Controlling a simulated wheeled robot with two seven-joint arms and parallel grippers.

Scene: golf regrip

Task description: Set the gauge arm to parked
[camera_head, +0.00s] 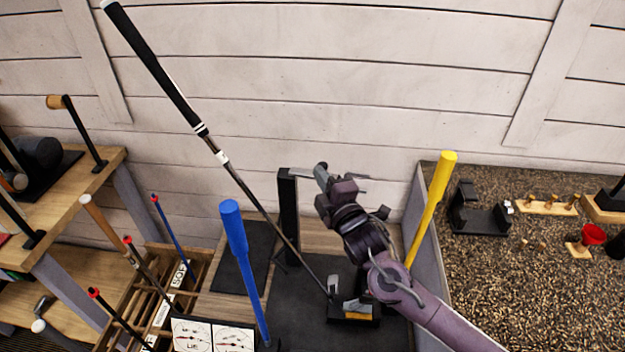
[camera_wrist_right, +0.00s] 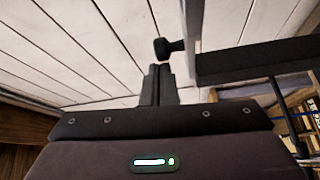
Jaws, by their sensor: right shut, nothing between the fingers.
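In the head view a black upright post (camera_head: 289,215) stands behind the club stand. A thin grey bar (camera_head: 350,177) that looks like the gauge arm runs near its top, partly hidden by my right gripper (camera_head: 334,190). In the right wrist view my right gripper (camera_wrist_right: 158,72) is shut and empty. Just beyond its fingertips is a black knob (camera_wrist_right: 165,48) on a pale bar (camera_wrist_right: 193,22). A small gap shows between fingertips and knob. A dark beam (camera_wrist_right: 250,64) lies to the right. I cannot tell the arm's exact setting. My left gripper is not in view.
A golf club (camera_head: 235,170) leans with its head in a black holder (camera_head: 355,314). A blue handle (camera_head: 238,240) and a yellow handle (camera_head: 436,195) rise on either side. A wooden club rack (camera_head: 125,300) is at left. A speckled bench (camera_head: 500,290) is at right.

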